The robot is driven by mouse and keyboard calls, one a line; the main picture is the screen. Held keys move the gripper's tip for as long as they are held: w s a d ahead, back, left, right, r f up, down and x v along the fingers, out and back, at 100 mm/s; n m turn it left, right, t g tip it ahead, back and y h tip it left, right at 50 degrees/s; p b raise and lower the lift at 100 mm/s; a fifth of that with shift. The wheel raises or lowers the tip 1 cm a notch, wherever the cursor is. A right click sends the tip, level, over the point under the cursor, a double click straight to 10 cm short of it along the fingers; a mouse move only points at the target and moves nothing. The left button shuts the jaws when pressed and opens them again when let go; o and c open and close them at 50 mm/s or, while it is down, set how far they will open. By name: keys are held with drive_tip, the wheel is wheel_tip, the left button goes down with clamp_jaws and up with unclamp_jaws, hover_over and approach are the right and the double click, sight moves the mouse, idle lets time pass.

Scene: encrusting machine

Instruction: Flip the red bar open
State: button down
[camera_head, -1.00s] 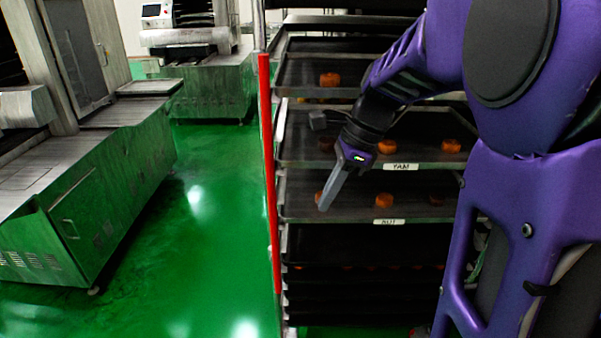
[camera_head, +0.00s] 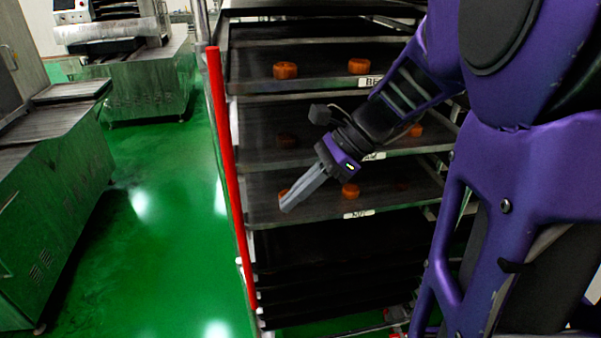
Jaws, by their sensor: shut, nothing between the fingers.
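The red bar (camera_head: 226,165) is a long, thin, nearly upright bar along the left front edge of a tray rack. Its top is near the rack's upper post and its lower end is close to the rack's lower left corner. My gripper (camera_head: 284,206) is shut and empty. It points down and left in front of the rack's trays, to the right of the red bar, with a visible gap between them. How far it is from the bar in depth is hard to tell.
The rack holds several dark trays (camera_head: 397,208) with orange round cakes (camera_head: 285,70) and white labels. Grey metal machines (camera_head: 45,190) stand at the left and back left (camera_head: 150,80). The green floor (camera_head: 165,240) left of the rack is clear.

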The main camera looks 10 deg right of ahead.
sight(232, 203)
drive_tip(key=a+f, duration=0.1)
drive_tip(key=a, duration=0.5)
drive_tip(key=shift+f+b, duration=0.35)
drive_tip(key=shift+b, duration=0.05)
drive_tip(key=shift+a, duration=0.1)
